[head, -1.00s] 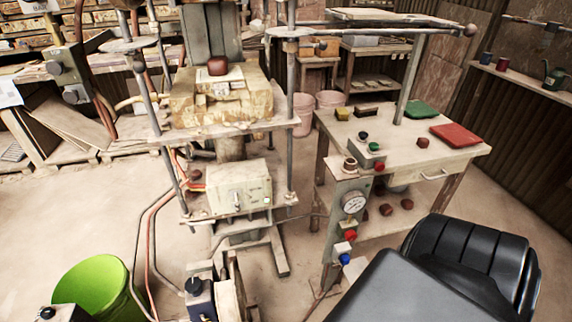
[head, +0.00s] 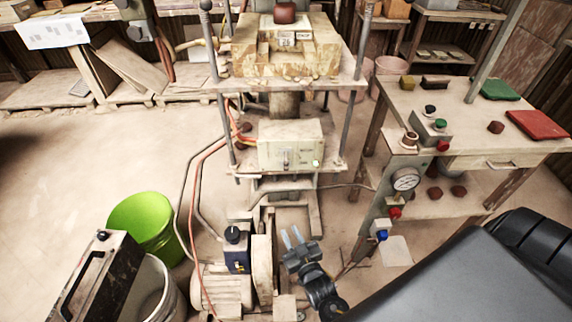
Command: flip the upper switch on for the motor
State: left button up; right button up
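A motor (head: 218,288) with a ribbed, pale housing stands on the floor at the bottom centre. A dark blue switch box (head: 237,262) with a black knob sits on top of it. A cream control box (head: 305,150) with a small lever and a green light is mounted on the press above. Two grey boxes hang at the top left, the upper one (head: 130,8) cut by the frame edge; I cannot tell their switch positions. My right gripper (head: 291,236) is open and empty, right of the motor and below the control box. My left gripper is not in view.
The press (head: 285,85) rises at the centre, with hoses on its left. A work table (head: 465,115) with a gauge and buttons stands right. A green bucket (head: 145,222) and a dark-framed object (head: 88,285) stand left.

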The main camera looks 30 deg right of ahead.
aim_at(287, 163)
notch_tip(287, 163, up, 18)
jog(key=d+m+t+h, duration=0.2)
jog(key=m+t+h, duration=0.1)
jog(key=t+h, duration=0.15)
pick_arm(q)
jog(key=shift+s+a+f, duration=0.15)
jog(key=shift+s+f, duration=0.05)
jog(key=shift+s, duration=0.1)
pick_arm(e)
jog(key=shift+y, duration=0.45)
jog(key=x, duration=1.1)
jog(key=shift+w+a+f, duration=0.15)
jog(key=shift+a+f, duration=0.05)
jog(key=shift+a, duration=0.05)
